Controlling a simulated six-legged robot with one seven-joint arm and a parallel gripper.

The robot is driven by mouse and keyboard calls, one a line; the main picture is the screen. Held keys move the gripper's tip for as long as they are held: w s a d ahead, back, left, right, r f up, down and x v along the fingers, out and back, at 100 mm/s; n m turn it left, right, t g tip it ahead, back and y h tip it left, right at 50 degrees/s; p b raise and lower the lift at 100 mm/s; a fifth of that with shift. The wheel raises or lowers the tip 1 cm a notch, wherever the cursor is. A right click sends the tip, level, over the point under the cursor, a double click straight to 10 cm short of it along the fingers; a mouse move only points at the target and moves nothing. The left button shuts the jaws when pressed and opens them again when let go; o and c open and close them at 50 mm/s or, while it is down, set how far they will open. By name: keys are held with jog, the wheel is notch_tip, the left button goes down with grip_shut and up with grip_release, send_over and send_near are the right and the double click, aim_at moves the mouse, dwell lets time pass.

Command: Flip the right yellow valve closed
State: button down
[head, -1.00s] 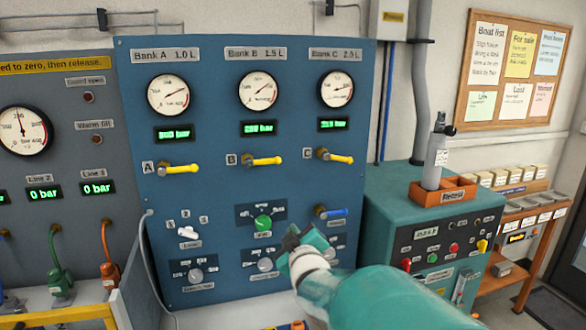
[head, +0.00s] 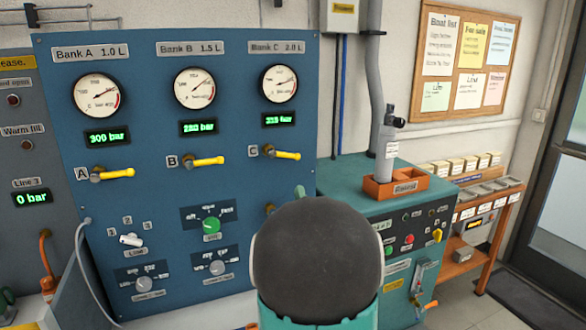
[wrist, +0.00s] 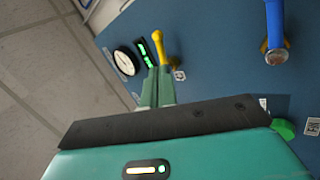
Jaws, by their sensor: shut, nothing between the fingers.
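The right yellow valve (head: 285,155), marked C, has its handle pointing right and slightly down on the blue panel, under the Bank C gauge. In the wrist view its yellow handle (wrist: 158,48) shows just beyond my fingertips. My gripper (wrist: 157,72) is shut and empty, its green fingers side by side. The fingertips overlap the pivot end of the handle in the picture; I cannot tell whether they touch it. In the head view a green piece of my gripper (head: 300,192) shows below valve C, and my arm hides the rest.
Yellow valves A (head: 113,174) and B (head: 203,161) are to the left. A blue-handled valve (wrist: 275,25) shows in the wrist view. The teal cabinet (head: 345,180) stands right of the panel, bearing an orange tray (head: 410,186) with a grey cylinder (head: 387,150).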

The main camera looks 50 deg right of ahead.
aim_at(286, 155)
jog(key=x, duration=0.9)
jog(key=shift+w, duration=0.1)
jog(key=n+t+y, duration=0.1)
jog(key=n, duration=0.1)
jog(key=r+n+t+y, duration=0.1)
jog(key=n, duration=0.1)
jog(key=n+y, duration=0.1)
jog(key=n, duration=0.1)
jog(key=shift+d+r+t+y, duration=0.3)
jog(key=shift+t+y, duration=0.1)
jog(key=shift+f, duration=0.1)
